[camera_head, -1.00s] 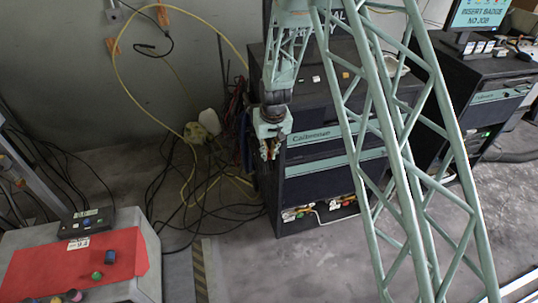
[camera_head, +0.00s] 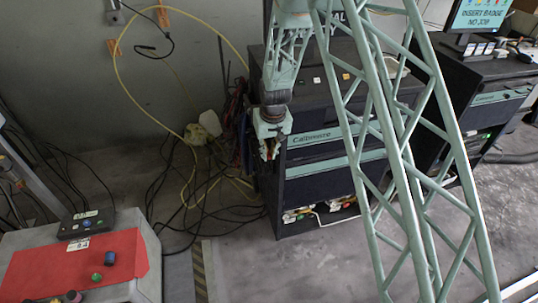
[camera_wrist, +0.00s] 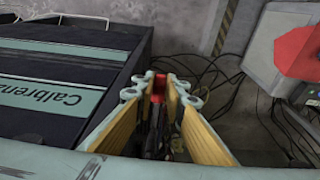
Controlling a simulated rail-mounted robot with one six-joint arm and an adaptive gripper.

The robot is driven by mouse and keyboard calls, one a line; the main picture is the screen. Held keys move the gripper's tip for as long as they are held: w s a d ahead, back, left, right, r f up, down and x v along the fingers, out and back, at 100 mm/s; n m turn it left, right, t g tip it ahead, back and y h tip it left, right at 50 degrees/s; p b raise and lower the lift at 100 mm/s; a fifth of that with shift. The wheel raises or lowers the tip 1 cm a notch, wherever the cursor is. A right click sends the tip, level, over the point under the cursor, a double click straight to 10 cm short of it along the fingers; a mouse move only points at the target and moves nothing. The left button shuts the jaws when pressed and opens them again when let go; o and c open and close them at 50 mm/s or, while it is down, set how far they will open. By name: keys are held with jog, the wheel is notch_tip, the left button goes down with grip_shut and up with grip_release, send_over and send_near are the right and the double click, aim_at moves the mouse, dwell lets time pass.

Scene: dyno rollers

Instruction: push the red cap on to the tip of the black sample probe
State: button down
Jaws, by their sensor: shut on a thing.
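My gripper (camera_head: 268,150) hangs in front of the left side of the dark cabinet, above the floor. In the wrist view, its two yellow-lined fingers (camera_wrist: 160,88) are closed on the red cap (camera_wrist: 158,84), which shows between the fingertips. A dark shape lies below the cap between the fingers. I cannot tell whether it is the black sample probe or cables behind. The probe is not clearly visible in either view.
The dark cabinet (camera_head: 322,160) stands just right of my gripper. Cables (camera_head: 190,185) tangle on the floor to the left. A grey bench with a red mat (camera_head: 75,268) holds a blue piece (camera_head: 110,258) and a green piece (camera_head: 97,276). A second cabinet (camera_head: 478,100) stands at right.

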jog(key=shift+w, duration=0.15)
jog(key=c, duration=2.6)
grip_release()
jog(key=shift+o, duration=0.2)
jog(key=shift+r, duration=0.15)
jog(key=v, duration=1.1)
jog(key=shift+r, duration=0.4)
jog(key=shift+a, duration=0.1)
